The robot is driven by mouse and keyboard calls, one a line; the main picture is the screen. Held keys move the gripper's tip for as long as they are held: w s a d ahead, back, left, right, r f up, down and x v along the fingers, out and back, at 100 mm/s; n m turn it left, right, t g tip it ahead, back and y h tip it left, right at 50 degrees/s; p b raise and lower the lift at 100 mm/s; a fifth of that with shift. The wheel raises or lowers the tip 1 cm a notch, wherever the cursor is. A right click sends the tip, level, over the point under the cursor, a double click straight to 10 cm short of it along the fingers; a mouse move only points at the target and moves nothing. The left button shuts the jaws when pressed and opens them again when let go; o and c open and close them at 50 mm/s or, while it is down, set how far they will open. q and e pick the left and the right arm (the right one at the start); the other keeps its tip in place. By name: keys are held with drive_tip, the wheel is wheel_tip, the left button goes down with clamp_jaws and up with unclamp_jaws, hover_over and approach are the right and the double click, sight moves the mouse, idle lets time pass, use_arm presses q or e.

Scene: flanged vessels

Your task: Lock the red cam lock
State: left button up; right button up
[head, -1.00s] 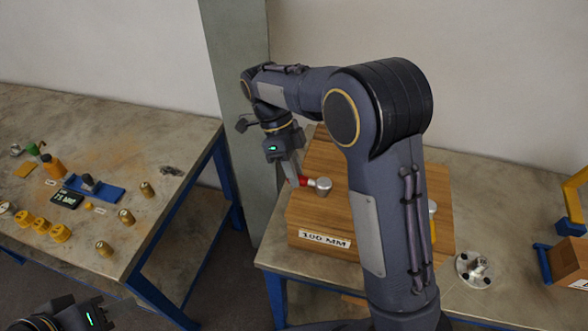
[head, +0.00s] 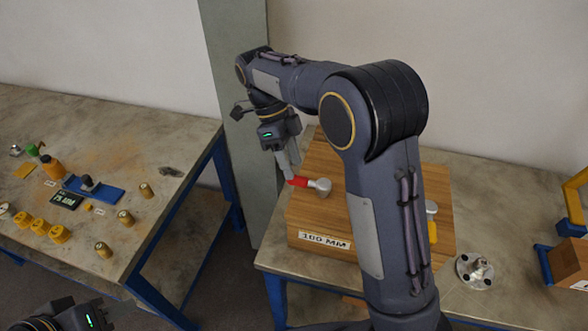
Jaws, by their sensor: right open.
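The red cam lock (head: 299,181) has a red handle and a round silver end, and sits on top of the wooden box labelled 100 MM (head: 325,241). My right gripper (head: 284,168) points down at the left end of the red handle, its pale fingers against or just beside it; contact cannot be told. The gripper is open. My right arm hides the middle of the box. My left gripper (head: 97,318) is at the bottom left, mostly cut off by the frame, and its fingers do not show.
A yellow handle (head: 433,231) shows on the box right of my arm. A flanged metal fitting (head: 475,270) lies on the right bench. The left bench holds yellow parts, brass cylinders (head: 103,249) and a blue holder (head: 93,190). A grey pillar (head: 240,150) stands close behind my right gripper.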

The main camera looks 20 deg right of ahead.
drive_tip(key=v, duration=0.5)
idle(0.3)
drive_tip(key=s+d+r+n+t+y, duration=0.2)
drive_tip(key=s+d+n+t+y, duration=0.25)
drive_tip(key=s+d+n, duration=0.5)
drive_tip(key=s+a+f+n+t, duration=0.2)
drive_tip(key=s+f+n+t, duration=0.1)
drive_tip(key=s+n, duration=0.3)
drive_tip(key=s+a+f+n+t+y, duration=0.1)
drive_tip(key=s+a+f+n+t, duration=0.1)
drive_tip(key=s+n, duration=0.5)
drive_tip(key=shift+s+f+t, duration=0.4)
drive_tip(key=shift+s+t, duration=0.25)
drive_tip(key=shift+s, duration=0.4)
drive_tip(key=shift+n, duration=0.25)
drive_tip(key=shift+c, duration=0.3)
